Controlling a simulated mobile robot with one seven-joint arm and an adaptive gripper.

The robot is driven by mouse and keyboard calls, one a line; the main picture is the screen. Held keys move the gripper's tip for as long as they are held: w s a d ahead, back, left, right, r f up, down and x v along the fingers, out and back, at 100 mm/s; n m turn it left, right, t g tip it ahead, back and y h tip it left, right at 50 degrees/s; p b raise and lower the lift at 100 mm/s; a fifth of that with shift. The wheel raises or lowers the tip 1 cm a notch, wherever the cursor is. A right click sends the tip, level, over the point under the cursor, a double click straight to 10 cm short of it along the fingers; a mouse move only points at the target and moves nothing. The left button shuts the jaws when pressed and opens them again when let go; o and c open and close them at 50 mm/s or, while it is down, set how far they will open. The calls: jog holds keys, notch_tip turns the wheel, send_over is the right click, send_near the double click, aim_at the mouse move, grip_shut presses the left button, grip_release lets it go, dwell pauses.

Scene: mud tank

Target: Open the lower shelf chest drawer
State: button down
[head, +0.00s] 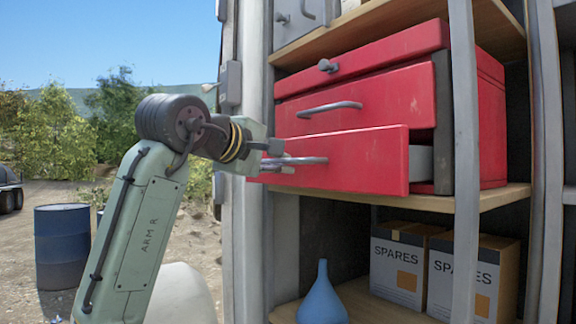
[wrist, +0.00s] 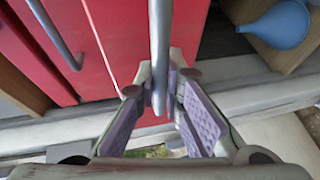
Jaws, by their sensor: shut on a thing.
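The red chest (head: 490,130) sits on a wooden shelf board. Its lower drawer (head: 365,162) stands partly out from the chest, and its grey side shows at the right. My gripper (head: 278,162) is at the left end of the lower drawer's grey bar handle (head: 312,160). In the wrist view my gripper (wrist: 163,85) has its purple-padded fingers closed around that handle (wrist: 160,35). The middle drawer (head: 355,103), with its own bar handle (head: 330,108), is above and looks slightly out. The inside of the lower drawer is hidden.
A grey upright post (head: 466,200) stands at the right of the drawer, and another frame post (head: 255,200) is at the left. A blue barrel (head: 62,245) stands outside on the left.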

jog(key=s+a, duration=0.4)
jog(key=a, duration=0.2)
jog(key=shift+s, duration=0.2)
jog(key=c, duration=1.7)
grip_release()
jog(key=v, duration=1.2)
jog(key=shift+a, duration=0.1)
